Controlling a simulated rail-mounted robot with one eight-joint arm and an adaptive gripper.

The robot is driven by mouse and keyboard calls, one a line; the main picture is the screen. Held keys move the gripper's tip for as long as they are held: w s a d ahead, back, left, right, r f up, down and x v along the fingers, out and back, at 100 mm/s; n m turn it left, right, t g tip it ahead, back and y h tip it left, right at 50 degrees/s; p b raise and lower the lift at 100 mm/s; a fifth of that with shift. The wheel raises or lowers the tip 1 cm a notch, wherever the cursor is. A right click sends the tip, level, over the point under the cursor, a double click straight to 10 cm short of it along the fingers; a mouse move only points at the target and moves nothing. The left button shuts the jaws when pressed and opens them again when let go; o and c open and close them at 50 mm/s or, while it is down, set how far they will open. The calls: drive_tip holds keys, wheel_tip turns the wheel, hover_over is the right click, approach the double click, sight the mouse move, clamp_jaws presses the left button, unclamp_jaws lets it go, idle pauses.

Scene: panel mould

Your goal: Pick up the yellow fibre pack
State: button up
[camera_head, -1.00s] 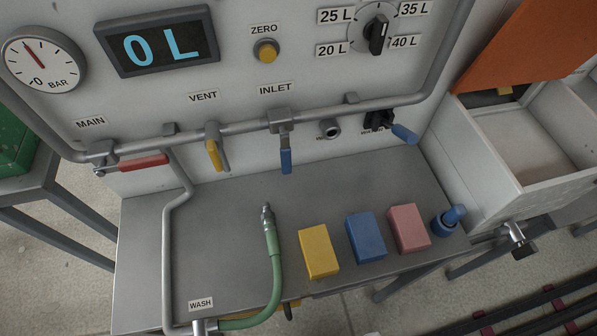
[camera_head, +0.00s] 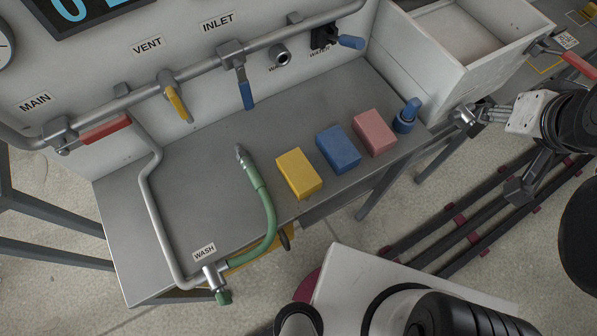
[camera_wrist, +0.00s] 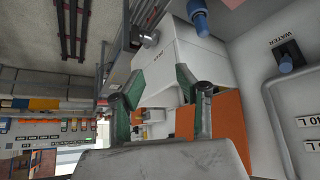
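The yellow fibre pack (camera_head: 299,173) is a small yellow block lying on the grey metal bench (camera_head: 200,215) near its front edge, left of a blue pack (camera_head: 338,149) and a pink pack (camera_head: 374,132). Nothing touches it, and it is not recognisable in the wrist view. My gripper (camera_head: 482,113) is at the right in the head view, beyond the bench end and well away from the yellow pack. In the wrist view my gripper (camera_wrist: 159,82) has two green-padded fingers spread apart with nothing between them.
A green hose (camera_head: 268,215) with a metal nozzle lies left of the yellow pack. A blue-handled object (camera_head: 406,116) stands right of the pink pack. A white open drawer box (camera_head: 450,75) stands beside the bench's right end. Valve handles and pipes line the panel behind.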

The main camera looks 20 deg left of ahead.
drive_tip(key=shift+o, duration=0.5)
drive_tip(key=o, duration=0.8)
